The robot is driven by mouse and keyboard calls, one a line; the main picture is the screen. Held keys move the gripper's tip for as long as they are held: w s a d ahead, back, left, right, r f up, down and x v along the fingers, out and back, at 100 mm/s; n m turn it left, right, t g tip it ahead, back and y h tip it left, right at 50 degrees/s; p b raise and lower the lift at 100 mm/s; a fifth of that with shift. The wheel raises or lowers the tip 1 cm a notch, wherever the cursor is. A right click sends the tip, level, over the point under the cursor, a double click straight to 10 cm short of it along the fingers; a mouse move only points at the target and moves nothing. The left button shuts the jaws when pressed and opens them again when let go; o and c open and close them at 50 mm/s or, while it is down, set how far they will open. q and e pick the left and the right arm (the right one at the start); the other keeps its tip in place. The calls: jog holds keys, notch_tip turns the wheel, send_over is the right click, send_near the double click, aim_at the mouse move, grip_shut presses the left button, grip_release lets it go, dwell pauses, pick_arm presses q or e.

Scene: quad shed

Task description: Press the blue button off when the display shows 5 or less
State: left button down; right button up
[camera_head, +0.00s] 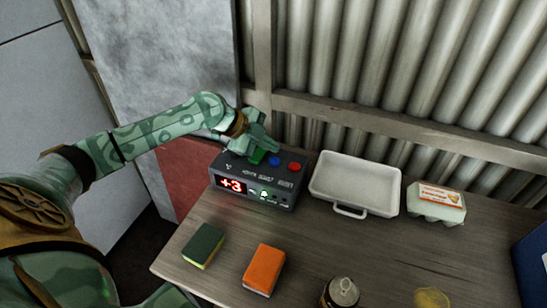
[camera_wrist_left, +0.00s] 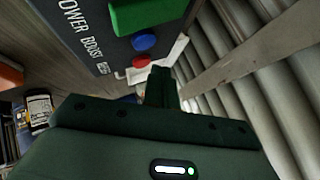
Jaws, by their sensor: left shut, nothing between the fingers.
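The dark control box (camera_head: 243,166) stands at the back left of the table. Its red display (camera_head: 231,185) reads +3. On its top, a green button (camera_head: 257,156), the blue button (camera_head: 275,160) and a red button (camera_head: 294,167) sit in a row. The blue button also shows in the left wrist view (camera_wrist_left: 144,43), between the green one (camera_wrist_left: 150,15) and the red one (camera_wrist_left: 142,61). My left gripper (camera_head: 264,146) is shut and empty, close to the green and blue buttons at the box's back edge. I cannot tell whether it touches either. My right gripper is not seen.
A white tray (camera_head: 341,207) stands right of the box, with an egg carton (camera_head: 437,206) beyond it. A green sponge (camera_head: 205,245), an orange sponge (camera_head: 264,267) and a can (camera_head: 342,292) lie or stand nearer the front. A corrugated wall (camera_head: 400,60) rises behind the table.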

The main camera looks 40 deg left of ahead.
aim_at(270, 161)
pick_arm(q)
notch_tip(270, 161, up, 4)
jog(key=shift+f+p, duration=0.15)
jog(key=shift+p, duration=1)
jog(key=shift+f, duration=0.15)
